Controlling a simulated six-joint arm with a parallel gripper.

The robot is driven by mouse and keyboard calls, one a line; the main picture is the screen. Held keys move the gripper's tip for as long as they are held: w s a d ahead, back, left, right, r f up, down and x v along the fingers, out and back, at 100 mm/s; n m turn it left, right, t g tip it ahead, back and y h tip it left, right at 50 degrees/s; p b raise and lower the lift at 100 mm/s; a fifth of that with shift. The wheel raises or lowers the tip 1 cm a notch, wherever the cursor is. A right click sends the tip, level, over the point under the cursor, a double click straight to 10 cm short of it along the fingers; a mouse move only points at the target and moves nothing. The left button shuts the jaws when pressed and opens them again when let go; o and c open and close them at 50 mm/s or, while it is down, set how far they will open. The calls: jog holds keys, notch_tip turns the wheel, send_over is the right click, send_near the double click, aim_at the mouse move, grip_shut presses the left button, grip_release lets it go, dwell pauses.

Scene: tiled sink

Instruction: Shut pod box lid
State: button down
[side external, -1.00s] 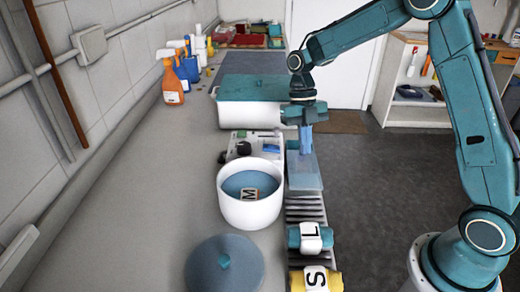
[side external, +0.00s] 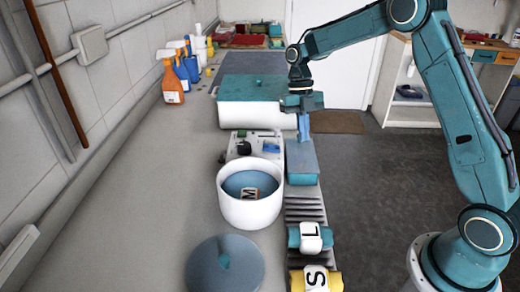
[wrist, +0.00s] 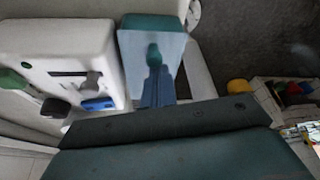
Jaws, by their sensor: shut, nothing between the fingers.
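The pod box (side external: 302,179) is a small teal box beside the white panel, near the counter's right edge. Its blue-grey lid (side external: 301,158) lies about flat over the box top; I cannot tell whether a thin gap is left. My gripper (side external: 303,137) points down with shut, empty fingers, their tips at or just above the far part of the lid. In the wrist view the lid (wrist: 168,48) lies beyond my blue fingers (wrist: 154,90), and a teal end of the box (wrist: 146,21) shows past it. My gripper covers part of the lid there.
A white bin with a teal lid (side external: 257,90) stands behind. The white panel (side external: 262,137) is left of the box. In front are a white pot (side external: 250,212), a ribbed rack (side external: 305,208), a teal roll (side external: 293,238) and a yellow roll (side external: 333,282).

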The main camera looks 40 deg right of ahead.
jog(key=shift+w+d, duration=0.15)
jog(key=shift+d, duration=0.05)
jog(key=s+a, duration=0.3)
jog(key=s, duration=0.1)
jog(key=s+a, duration=0.8)
jog(key=shift+s+a, duration=0.25)
jog(key=shift+s, duration=0.1)
jog(key=shift+s+a, duration=0.15)
jog(key=shift+s, duration=0.2)
jog(key=v, duration=1)
jog(key=s+d+r+m+t, duration=0.1)
jog(key=s+r+m+t, duration=0.2)
jog(key=s+m, duration=0.4)
jog(key=s+d+r+m+t+h, duration=0.1)
jog(key=s+r+m+t, duration=0.2)
jog(key=m, duration=1.6)
jog(key=s+t, duration=0.2)
jog(key=s, duration=0.3)
